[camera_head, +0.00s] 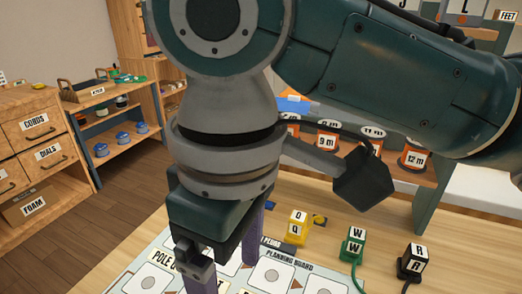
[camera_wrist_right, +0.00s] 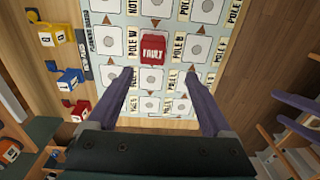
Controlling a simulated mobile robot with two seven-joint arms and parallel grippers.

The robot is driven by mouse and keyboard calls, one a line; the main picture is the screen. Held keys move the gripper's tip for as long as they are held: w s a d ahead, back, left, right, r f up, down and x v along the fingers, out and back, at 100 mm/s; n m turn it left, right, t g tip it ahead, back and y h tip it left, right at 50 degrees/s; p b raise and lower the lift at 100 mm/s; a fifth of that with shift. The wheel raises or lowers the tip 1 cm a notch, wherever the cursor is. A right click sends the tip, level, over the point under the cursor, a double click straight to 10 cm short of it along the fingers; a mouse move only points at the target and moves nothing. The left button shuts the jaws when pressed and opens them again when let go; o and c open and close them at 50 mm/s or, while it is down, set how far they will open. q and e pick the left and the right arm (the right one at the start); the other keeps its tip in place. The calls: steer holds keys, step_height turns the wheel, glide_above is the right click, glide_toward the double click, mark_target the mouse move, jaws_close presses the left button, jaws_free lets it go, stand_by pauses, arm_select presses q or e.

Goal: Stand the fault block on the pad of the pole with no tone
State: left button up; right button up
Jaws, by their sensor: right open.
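The fault block (camera_wrist_right: 152,50) is red with a white "FAULT" label. In the right wrist view it sits on the planning board (camera_wrist_right: 115,8), over a pad next to a label that seems to read "POLE W". My right gripper (camera_wrist_right: 158,73) is open, its two purple fingers apart and empty, with the block just beyond the fingertips, midway between them. In the head view my right gripper (camera_head: 228,262) points down over the board (camera_head: 195,268); the block is hidden there. Several other pads with white squares show on the board. My left gripper is in neither view.
Yellow (camera_head: 298,226), green (camera_head: 353,246) and black (camera_head: 412,262) labelled units stand beyond the board. The wrist view shows yellow (camera_wrist_right: 52,36), blue (camera_wrist_right: 70,80) and red (camera_wrist_right: 78,110) units beside it. Shelves with orange-based items (camera_head: 413,158) stand behind the table.

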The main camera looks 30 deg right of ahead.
steer(key=s+a+f+m+t+y, duration=0.2)
steer(key=s+f+y, duration=0.1)
steer(key=s, duration=0.2)
steer(key=s+d+f+m+h, duration=0.1)
steer(key=s+d+m, duration=0.1)
steer(key=d, duration=0.4)
steer(key=s+d+m+t+h, duration=0.1)
steer(key=s+d+h, duration=0.1)
steer(key=s+d, duration=0.2)
steer(key=shift+s+d+f+m, duration=0.35)
steer(key=shift+d+m, duration=0.05)
steer(key=shift+d, duration=0.75)
step_height(320, 180, up, 51)
steer(key=p, duration=5)
steer(key=shift+f+p, duration=0.15)
steer(key=shift+p, duration=0.15)
